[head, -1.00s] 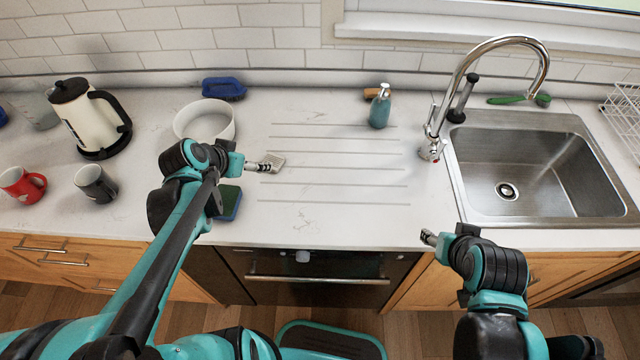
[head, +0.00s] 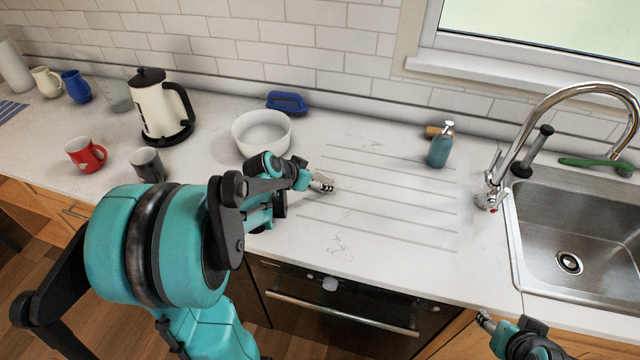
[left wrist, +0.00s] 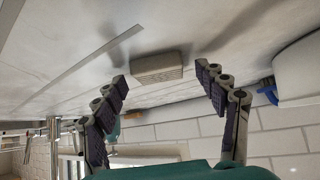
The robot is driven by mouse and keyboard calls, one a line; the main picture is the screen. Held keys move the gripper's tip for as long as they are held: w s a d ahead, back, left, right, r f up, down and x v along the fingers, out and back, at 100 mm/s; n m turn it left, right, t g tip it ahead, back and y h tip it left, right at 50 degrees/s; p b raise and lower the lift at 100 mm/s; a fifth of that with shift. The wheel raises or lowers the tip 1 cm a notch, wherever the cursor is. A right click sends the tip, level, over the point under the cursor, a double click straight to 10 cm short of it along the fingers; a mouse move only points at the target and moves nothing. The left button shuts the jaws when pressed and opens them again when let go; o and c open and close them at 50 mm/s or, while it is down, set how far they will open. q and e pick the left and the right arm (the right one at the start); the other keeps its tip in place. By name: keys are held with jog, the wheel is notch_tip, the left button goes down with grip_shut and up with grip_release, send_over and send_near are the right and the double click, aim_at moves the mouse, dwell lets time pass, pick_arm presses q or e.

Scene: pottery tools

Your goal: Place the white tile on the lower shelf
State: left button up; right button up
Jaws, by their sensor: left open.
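A small pale rectangular block (left wrist: 157,68) with a ribbed edge lies on the counter in the left wrist view; it may be the white tile. My left gripper (left wrist: 165,84) is open, with one finger on each side of the block and gaps between. In the head view, my left gripper (head: 322,183) is low over the grooved part of the counter, and its fingers largely hide the block. My right gripper (head: 484,319) is at the bottom right, in front of the counter edge; its finger opening is unclear. I see no shelf in these views.
A kettle (head: 158,108), a red mug (head: 85,155) and a dark mug (head: 148,165) are left. A soap bottle (head: 440,147) and sink (head: 580,225) are right.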

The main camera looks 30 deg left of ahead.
pick_arm(q)
jog(key=c, duration=1.4)
jog(key=shift+r, duration=0.1)
